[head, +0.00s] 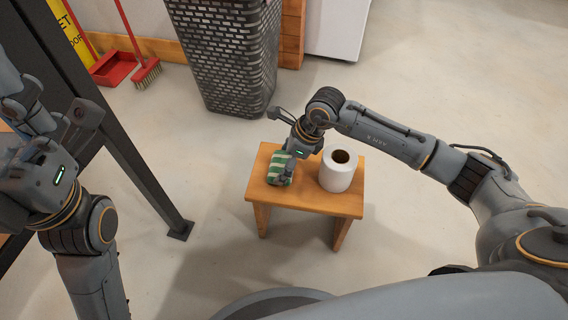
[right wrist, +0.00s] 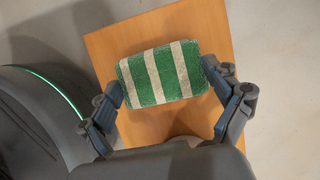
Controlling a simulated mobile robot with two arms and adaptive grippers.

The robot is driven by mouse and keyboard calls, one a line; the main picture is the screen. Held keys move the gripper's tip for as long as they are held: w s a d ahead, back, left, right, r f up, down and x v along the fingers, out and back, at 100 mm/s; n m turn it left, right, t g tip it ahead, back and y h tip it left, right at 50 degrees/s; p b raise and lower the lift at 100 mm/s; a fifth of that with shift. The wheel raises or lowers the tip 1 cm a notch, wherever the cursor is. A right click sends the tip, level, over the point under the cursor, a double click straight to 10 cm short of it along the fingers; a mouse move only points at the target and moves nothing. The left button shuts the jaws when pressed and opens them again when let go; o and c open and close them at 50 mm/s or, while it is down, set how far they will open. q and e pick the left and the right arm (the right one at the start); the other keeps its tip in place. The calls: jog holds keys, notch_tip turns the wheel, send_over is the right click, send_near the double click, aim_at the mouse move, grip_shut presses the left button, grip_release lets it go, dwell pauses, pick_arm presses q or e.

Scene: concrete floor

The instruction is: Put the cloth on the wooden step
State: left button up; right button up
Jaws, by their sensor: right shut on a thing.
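The cloth (head: 281,163) is a folded, green-and-white striped bundle at the left part of the wooden step (head: 315,198). My right gripper (head: 284,180) is shut on it from above. In the right wrist view the cloth (right wrist: 162,74) sits between the two fingers (right wrist: 170,97), with the bare wood of the step (right wrist: 165,25) behind it. I cannot tell whether the cloth touches the step's top or is just above it. My left gripper (head: 22,100) is at the far left, away from the step; its finger opening is unclear.
A white paper roll (head: 337,171) stands upright on the step's right half, close to my right gripper. A dark woven basket (head: 225,60) stands behind. A dark metal post (head: 130,160) is at left. A red dustpan (head: 113,68) and brush (head: 147,74) are farther back.

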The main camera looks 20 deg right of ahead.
jog(key=o, duration=0.8)
jog(key=shift+f, duration=0.1)
jog(key=shift+o, duration=0.2)
